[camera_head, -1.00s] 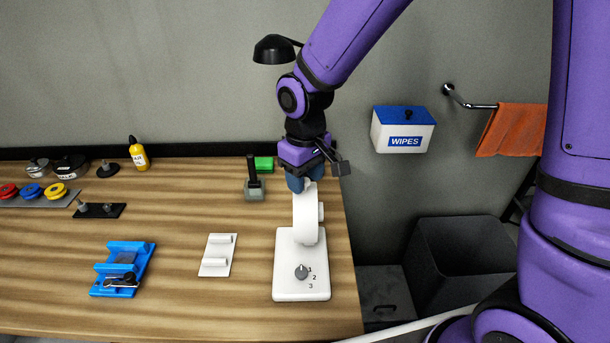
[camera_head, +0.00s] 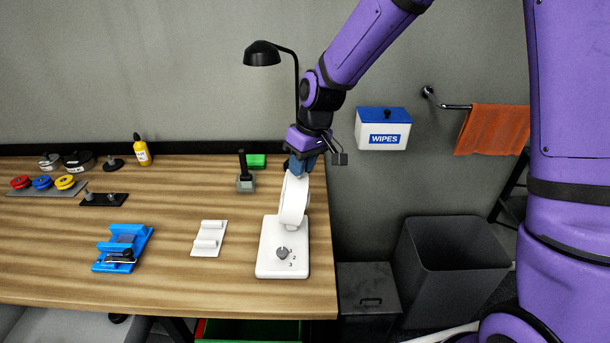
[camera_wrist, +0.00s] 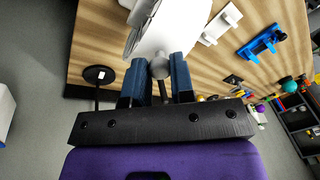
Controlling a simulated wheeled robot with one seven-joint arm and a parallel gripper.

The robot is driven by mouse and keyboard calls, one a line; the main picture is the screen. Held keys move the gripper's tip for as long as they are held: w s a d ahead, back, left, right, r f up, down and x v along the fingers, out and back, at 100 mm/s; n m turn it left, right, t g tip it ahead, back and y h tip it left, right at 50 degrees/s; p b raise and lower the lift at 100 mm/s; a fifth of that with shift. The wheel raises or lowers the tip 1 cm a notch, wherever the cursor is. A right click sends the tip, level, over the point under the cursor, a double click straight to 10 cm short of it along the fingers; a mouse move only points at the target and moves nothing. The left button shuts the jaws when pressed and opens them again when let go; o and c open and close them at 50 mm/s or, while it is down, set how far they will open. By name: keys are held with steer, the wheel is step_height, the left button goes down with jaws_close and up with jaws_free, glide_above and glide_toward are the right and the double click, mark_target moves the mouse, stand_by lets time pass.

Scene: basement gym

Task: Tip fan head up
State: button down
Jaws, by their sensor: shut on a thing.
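The white fan stands near the right end of the wooden table. Its round head (camera_head: 293,200) is seen nearly edge-on above a white base (camera_head: 268,262) with a grey dial and the numbers 1, 2, 3. My gripper (camera_head: 300,165) is at the top of the fan head, coming from above and behind. In the wrist view my gripper's blue fingers (camera_wrist: 158,78) are shut on a small grey knob (camera_wrist: 160,66) at the fan head (camera_wrist: 140,25). The front of the fan head is mostly hidden.
A white plate (camera_head: 209,239) and a blue holder (camera_head: 122,248) lie left of the fan. A black joystick (camera_head: 244,175) and a black lamp (camera_head: 262,54) stand near. The wipes box (camera_head: 383,130) hangs on the wall; a dark bin (camera_head: 450,270) is beyond the table's right edge.

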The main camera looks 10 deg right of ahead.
mark_target(313, 179)
steer(key=shift+s+d+f+t+y, duration=0.1)
steer(key=shift+s+d+f+y, duration=0.1)
steer(key=shift+d+y, duration=0.4)
steer(key=shift+s+d+f+t+y, duration=0.1)
steer(key=shift+d+f+y, duration=0.25)
steer(key=shift+d, duration=0.4)
steer(key=shift+s+d+f+t+y, duration=0.1)
steer(key=shift+s+d+y, duration=0.05)
steer(key=shift+d+y, duration=0.45)
steer(key=c, duration=1)
jaws_free()
steer(key=shift+d+r, duration=0.1)
steer(key=v, duration=1)
steer(key=shift+r, duration=0.3)
